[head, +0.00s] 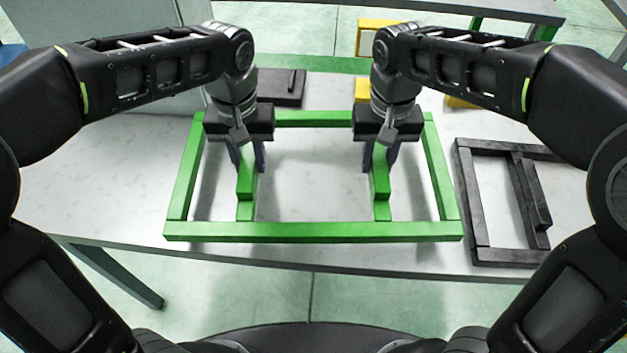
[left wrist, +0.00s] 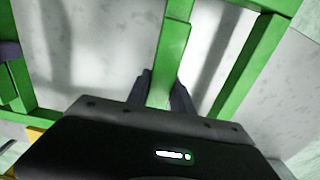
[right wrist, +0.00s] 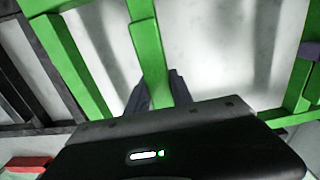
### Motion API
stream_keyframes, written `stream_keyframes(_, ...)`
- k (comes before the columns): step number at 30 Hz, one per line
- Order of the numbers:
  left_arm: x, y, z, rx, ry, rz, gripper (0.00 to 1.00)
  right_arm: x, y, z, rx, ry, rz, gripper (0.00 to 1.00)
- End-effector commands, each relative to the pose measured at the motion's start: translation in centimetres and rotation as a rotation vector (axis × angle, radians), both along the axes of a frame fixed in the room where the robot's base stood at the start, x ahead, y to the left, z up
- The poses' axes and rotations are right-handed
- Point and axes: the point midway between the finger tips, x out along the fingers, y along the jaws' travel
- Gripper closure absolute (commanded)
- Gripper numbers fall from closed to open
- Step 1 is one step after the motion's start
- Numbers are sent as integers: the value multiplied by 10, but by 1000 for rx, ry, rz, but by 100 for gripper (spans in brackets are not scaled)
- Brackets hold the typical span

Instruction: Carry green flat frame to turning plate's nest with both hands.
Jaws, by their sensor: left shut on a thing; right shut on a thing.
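The green flat frame (head: 312,232) is an open rectangle with two inner crossbars, in the middle of the head view. Its shadows on the grey table suggest that it hangs a little above the top. My left gripper (head: 250,160) is shut on the left crossbar, which also shows between its fingers in the left wrist view (left wrist: 172,55). My right gripper (head: 380,158) is shut on the right crossbar, also seen in the right wrist view (right wrist: 148,45). The frame looks about level. I cannot make out the turning plate's nest.
A black frame (head: 480,254) lies on the table (head: 110,190) close to the right of the green frame. A dark block (head: 284,84) and yellow pieces (head: 377,38) are behind. The table's left part is clear. Its front edge runs below the green frame.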

Motion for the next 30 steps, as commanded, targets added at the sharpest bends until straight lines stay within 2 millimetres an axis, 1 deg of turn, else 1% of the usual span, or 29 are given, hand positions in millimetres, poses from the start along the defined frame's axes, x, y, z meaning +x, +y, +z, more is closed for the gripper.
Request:
stream_keyframes(9, 1, 0, 1, -1, -2, 0, 100, 1, 0, 1, 1, -2, 0, 100)
stream_keyframes(14, 1, 0, -3, -1, -1, 0, 100, 1, 0, -3, 0, -1, 0, 100)
stream_keyframes(24, 4, 0, -29, 0, 0, 1, 100, 4, 0, -29, 0, 1, -1, 100)
stream_keyframes(30, 6, 0, -39, 0, -2, 0, 100, 5, 0, -40, 0, -1, 0, 100)
